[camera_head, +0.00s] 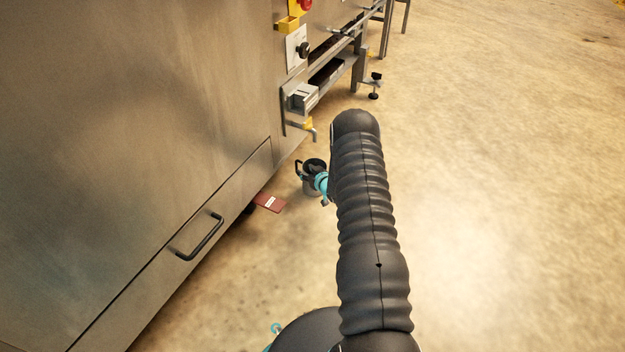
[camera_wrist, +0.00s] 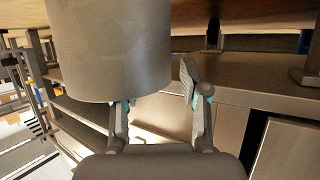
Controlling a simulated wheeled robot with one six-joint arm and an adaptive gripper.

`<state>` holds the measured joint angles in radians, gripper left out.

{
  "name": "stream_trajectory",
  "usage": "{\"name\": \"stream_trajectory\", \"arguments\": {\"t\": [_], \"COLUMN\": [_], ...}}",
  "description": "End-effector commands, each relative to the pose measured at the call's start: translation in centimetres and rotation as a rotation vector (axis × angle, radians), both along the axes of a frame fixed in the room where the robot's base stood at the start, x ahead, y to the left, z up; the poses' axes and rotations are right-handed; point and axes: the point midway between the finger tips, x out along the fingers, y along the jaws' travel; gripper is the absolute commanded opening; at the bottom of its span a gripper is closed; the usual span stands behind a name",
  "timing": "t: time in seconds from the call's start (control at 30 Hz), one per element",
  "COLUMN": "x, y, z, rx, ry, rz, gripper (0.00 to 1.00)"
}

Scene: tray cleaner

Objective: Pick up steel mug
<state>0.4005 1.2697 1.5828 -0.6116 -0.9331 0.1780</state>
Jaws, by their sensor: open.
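The steel mug (camera_head: 309,188) stands on the floor near the foot of the machine, its dark handle to the left in the head view. In the wrist view the grey mug (camera_wrist: 108,55) is large and cut off by the top edge. My gripper (camera_head: 320,178) is at the mug, partly hidden by my arm in the head view. In the wrist view my gripper (camera_wrist: 155,95) is open. The left finger's tip is hidden behind the mug's near wall; the right finger shows beside the mug. I cannot tell whether either finger touches it.
A large steel machine (camera_head: 130,120) with a handled drawer (camera_head: 200,236) fills the left. A bracket with a yellow part (camera_head: 306,124) juts out beyond the mug. The floor (camera_head: 500,200) on the right is clear.

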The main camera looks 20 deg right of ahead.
Motion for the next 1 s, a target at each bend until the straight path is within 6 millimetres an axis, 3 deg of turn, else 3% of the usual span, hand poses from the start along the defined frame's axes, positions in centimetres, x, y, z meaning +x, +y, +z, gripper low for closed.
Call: {"name": "stream_trajectory", "arguments": {"t": [0.2, 0.43, 0.47, 0.63, 1.0], "x": [1.9, 2.1, 2.1, 2.1, 2.1], "y": [0.2, 0.3, 0.3, 0.3, 0.3], "z": [-0.8, -0.8, -0.8, -0.8, -0.8], "rx": [0.000, 0.000, 0.000, 0.000, -0.001], "ry": [-0.001, -0.001, -0.001, 0.000, -0.002], "rz": [0.000, 0.000, 0.000, 0.000, 0.000], "gripper": [0.45, 0.45, 0.42, 0.00, 0.00]}}
